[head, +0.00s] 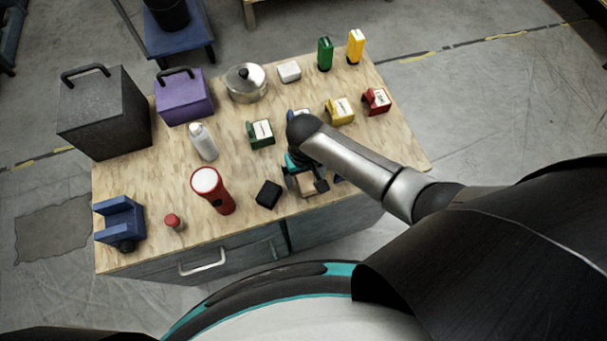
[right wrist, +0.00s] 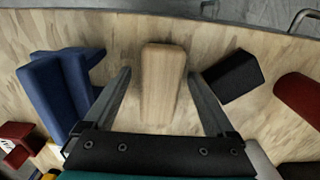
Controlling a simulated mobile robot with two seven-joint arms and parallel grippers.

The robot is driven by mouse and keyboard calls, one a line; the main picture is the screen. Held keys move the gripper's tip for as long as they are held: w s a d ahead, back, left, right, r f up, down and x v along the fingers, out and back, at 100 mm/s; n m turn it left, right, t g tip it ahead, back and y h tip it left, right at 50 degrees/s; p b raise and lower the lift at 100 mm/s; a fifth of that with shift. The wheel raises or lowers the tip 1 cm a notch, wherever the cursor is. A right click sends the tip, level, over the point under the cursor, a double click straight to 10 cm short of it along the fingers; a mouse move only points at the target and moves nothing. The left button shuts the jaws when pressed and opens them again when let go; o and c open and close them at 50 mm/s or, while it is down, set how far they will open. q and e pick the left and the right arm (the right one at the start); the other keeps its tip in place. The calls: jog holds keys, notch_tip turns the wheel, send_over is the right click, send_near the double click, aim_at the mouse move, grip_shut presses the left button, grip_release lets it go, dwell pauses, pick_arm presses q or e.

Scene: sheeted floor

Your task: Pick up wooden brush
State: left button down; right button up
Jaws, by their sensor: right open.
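The wooden brush shows as a plain light-wood block (right wrist: 163,85) in the right wrist view, lying on the table top. In the head view a small part of it (head: 307,184) shows under my right gripper (head: 305,186). In the right wrist view my right gripper (right wrist: 158,80) is open, with one finger on each side of the block and a gap on both sides. Nothing is held in it. I see no bristles from here. My left gripper is not in view.
A black block (right wrist: 230,76) lies close to the right finger, and a blue holder (right wrist: 55,95) lies left of the left finger. A red flashlight (head: 213,190), a spray can (head: 203,142) and a pot (head: 246,83) share the wooden table (head: 150,190). Its front edge is near.

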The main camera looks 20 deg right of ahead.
jog(key=shift+c, duration=0.3)
grip_shut()
dwell(0.4)
